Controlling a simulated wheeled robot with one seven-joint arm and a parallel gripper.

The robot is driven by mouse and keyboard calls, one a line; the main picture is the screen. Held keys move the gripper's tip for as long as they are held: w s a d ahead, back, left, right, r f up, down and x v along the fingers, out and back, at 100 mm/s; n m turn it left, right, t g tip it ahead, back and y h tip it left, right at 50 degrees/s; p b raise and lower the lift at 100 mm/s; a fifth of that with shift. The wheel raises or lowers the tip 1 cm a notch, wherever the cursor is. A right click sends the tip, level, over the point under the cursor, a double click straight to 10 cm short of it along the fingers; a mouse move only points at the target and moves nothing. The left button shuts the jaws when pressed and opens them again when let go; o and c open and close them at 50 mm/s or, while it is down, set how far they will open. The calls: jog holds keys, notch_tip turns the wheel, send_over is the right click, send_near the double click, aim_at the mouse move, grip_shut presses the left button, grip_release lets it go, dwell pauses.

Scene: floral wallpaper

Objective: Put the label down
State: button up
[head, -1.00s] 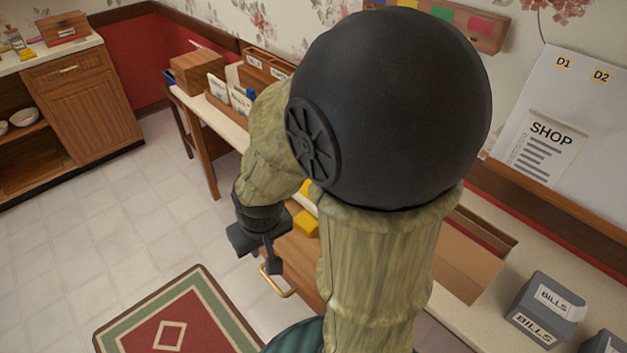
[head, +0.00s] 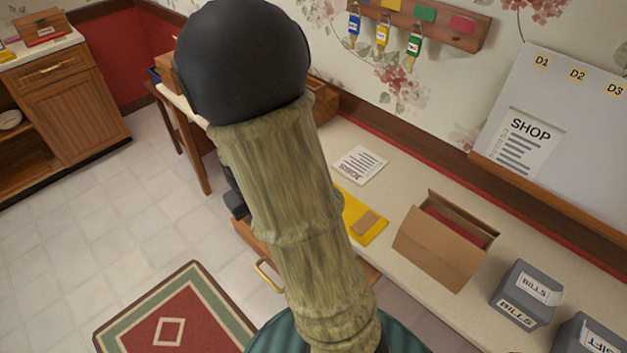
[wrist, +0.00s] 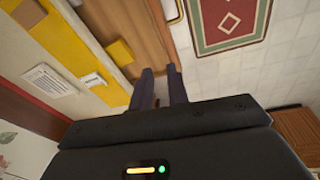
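In the wrist view, my gripper (wrist: 161,76) has its two dark fingers apart, with wood and floor visible between the tips and nothing clearly held. A small white label (wrist: 92,80) with print lies to the left of the fingers, near the counter's front edge, apart from them. It is hidden in the head view.
A yellow folder (head: 352,208) with a brown piece on it, a printed paper (head: 360,164), an open cardboard box (head: 440,262) and a grey BILLS box (head: 524,294) stand along the counter. A wooden drawer with a brass handle (head: 268,276) is below. Keys hang on the wall rack (head: 455,25).

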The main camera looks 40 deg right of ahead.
jog(key=w+d+r+n+h+p, duration=0.1)
jog(key=w+d+h+p, duration=0.3)
jog(key=w+d, duration=0.5)
jog(key=shift+d+r+n+g+h+p, duration=0.3)
jog(key=shift+d+r+n+g+p, duration=0.1)
jog(key=shift+d+r+p, duration=0.45)
jog(key=shift+d+f, duration=0.1)
jog(key=shift+f, duration=0.1)
jog(key=p+x, duration=0.1)
jog(key=x, duration=1.1)
jog(key=shift+s+d+f+p, duration=0.1)
jog(key=shift+d+f+p, duration=0.1)
jog(key=shift+f+p, duration=0.1)
jog(key=p+x, duration=0.1)
jog(key=x, duration=0.3)
jog(key=shift+s+d+f, duration=0.15)
jog(key=shift+s+f, duration=0.05)
jog(key=shift+f, duration=0.05)
